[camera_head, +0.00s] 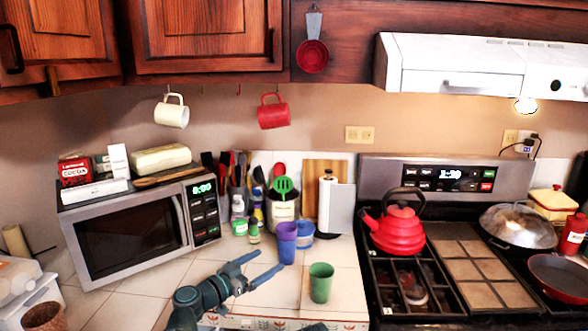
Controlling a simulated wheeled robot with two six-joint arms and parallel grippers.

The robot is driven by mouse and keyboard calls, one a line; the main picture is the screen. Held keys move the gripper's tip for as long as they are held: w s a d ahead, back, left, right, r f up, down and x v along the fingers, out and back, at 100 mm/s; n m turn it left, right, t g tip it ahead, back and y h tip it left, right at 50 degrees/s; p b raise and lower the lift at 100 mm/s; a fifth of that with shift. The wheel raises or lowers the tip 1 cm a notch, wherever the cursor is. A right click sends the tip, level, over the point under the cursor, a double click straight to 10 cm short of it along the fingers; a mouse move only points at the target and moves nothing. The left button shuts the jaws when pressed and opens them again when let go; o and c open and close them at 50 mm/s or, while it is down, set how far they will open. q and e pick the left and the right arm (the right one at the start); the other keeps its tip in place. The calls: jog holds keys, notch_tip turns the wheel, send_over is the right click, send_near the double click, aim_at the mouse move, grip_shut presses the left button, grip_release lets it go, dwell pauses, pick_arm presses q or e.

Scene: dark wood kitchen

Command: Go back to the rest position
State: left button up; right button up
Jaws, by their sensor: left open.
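My left gripper (270,260) reaches in from the bottom of the view over the tiled counter (150,291). Its two teal fingers are spread apart with nothing between them. A purple cup (287,243) stands just beyond the fingertips, and a green cup (321,283) stands to their right. I cannot tell any contact with the cups. My right gripper cannot be made out; only a small dark piece shows at the bottom edge.
A microwave (125,240) stands at the left, and a stove with a red kettle (397,229) at the right. A utensil crock (283,208) and a blue container (302,230) are behind the purple cup. Mugs hang above. The counter left of my gripper is clear.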

pick_arm(q)
jog(key=s+d+f+n+g+y, duration=0.1)
jog(key=s+f+g+y, duration=0.1)
jog(key=s+f+g, duration=0.45)
jog(key=s+d+f+n+g+y, duration=0.1)
jog(key=s+f+n+g+y, duration=0.2)
jog(key=f, duration=0.6)
jog(key=s+a+f+n+g+y, duration=0.2)
jog(key=s+a+f+n+y, duration=0.2)
jog(key=s+a+f+y, duration=0.4)
jog(key=s+d+r+m+g+p, duration=0.1)
jog(key=s+d+r+m+p, duration=0.2)
jog(key=s+d+r, duration=0.3)
jog(key=shift+s+d+g+y+p, duration=0.45)
jog(key=shift+s+d, duration=0.25)
jog(key=shift+d, duration=0.45)
